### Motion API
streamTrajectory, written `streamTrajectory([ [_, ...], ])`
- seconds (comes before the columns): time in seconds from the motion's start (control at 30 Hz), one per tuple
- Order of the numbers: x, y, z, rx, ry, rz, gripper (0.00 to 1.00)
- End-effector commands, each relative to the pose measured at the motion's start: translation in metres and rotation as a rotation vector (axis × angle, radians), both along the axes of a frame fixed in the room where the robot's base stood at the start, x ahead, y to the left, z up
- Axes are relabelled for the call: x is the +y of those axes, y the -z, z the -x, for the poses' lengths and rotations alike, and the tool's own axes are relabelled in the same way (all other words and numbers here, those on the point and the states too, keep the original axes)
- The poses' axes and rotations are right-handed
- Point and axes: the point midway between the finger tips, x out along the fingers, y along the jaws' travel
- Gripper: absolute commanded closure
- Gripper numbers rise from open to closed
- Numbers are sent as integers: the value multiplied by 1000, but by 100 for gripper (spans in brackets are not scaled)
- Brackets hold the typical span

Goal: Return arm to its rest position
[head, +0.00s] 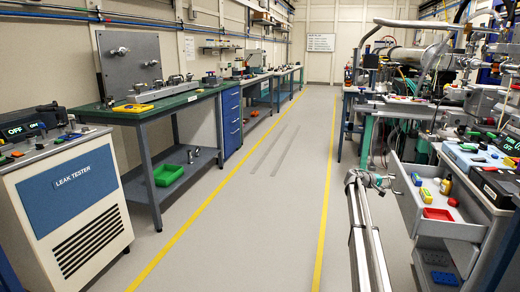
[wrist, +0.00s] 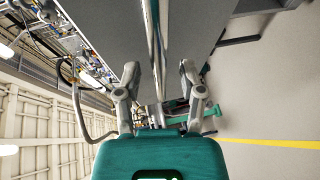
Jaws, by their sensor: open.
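In the wrist view my gripper (wrist: 160,75) has its two grey fingers spread apart around the teal body. Nothing shows held between the fingers. In the head view my arm's pale links run up from the bottom edge, right of centre, beside the open drawer (head: 441,229). I cannot make out the fingers clearly in that view.
The drawer holds a red tray (head: 438,214) and small parts. A crowded equipment bench (head: 480,160) stands at right. At left are a leak tester (head: 75,190) and a green-topped workbench (head: 150,108). The aisle floor (head: 250,215) between yellow lines is clear.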

Motion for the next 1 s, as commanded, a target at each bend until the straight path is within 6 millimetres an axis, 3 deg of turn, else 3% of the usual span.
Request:
streamTrajectory([
  [0.13, 15, -3, -10, 36, -55, 20, 49],
  [0.37, 48, 13, 22, 9, -50, -73, 49],
  [0.57, 109, 42, 76, -28, -40, -240, 49],
  [1.0, 280, 112, 227, -59, -20, -728, 49],
])
